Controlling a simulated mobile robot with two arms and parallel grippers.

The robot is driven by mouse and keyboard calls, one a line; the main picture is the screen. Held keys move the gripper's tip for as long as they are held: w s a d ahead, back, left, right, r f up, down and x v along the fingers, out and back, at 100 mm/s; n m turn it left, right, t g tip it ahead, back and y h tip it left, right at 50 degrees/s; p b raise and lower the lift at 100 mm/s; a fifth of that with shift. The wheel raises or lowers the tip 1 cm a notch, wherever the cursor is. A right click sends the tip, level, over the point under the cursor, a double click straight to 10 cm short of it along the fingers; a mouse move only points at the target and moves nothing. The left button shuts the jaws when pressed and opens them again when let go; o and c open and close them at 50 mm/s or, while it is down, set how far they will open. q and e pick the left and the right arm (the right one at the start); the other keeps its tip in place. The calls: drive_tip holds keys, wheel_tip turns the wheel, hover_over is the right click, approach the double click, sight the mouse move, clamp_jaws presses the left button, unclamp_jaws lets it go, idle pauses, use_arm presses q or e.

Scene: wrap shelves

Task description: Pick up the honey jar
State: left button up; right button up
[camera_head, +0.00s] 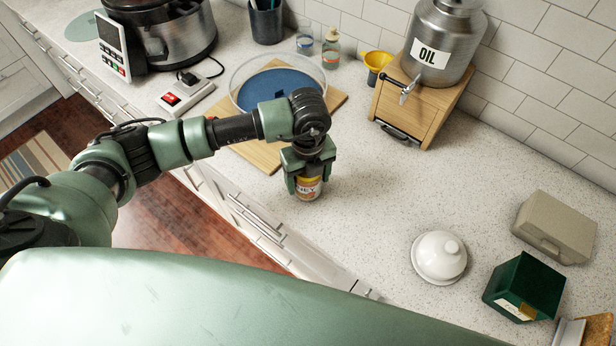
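The honey jar (308,188) is small, with a yellow and white label showing part of its lettering. It is upright on or just above the speckled counter, near the counter's front edge. My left gripper (308,181) points down over the jar, with a finger on each side of it. The fingers appear closed around the jar, and the jar's top is hidden by the gripper. My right gripper is not in view.
A wooden board (262,155) with a blue round dish (276,90) lies behind my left arm. A wooden box (418,110) carries a steel oil can (443,40). A white domed lid (439,257), a green box (524,288) and a beige case (556,226) stand right. The middle counter is clear.

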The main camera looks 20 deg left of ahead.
use_arm(q)
clamp_jaws()
drive_tip(key=shift+r, duration=0.1)
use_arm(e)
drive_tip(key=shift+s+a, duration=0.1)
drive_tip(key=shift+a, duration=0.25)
use_arm(q)
drive_tip(key=shift+r, duration=0.1)
